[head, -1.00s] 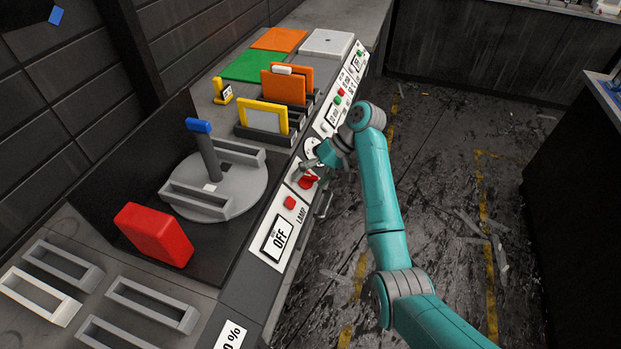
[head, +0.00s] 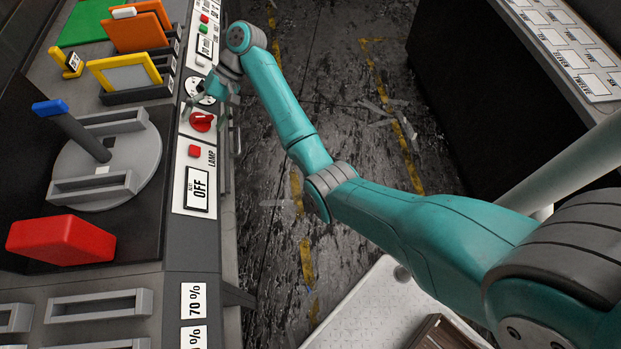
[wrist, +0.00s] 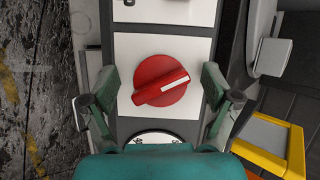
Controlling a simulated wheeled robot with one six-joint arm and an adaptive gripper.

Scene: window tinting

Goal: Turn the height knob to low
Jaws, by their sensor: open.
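A round red knob (head: 202,122) sits on the white front panel. In the wrist view the knob (wrist: 158,82) has a raised grip bar with a white stripe, which points right and slightly up. No height or low label is legible beside it. My gripper (wrist: 160,88) is open, with one finger on each side of the knob in the wrist view and nothing held; contact with the knob cannot be seen. In the head view my gripper (head: 208,84) is by the white dial, just beyond the knob. My gripper partly hides that dial (wrist: 155,137) in the wrist view.
A red button (head: 195,151) marked LAMP and an OFF display (head: 198,189) are on the nearer panel. A round turntable (head: 132,165) with a blue-topped post and a red block (head: 62,240) are to the left. Open floor (head: 330,100) lies right of the bench.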

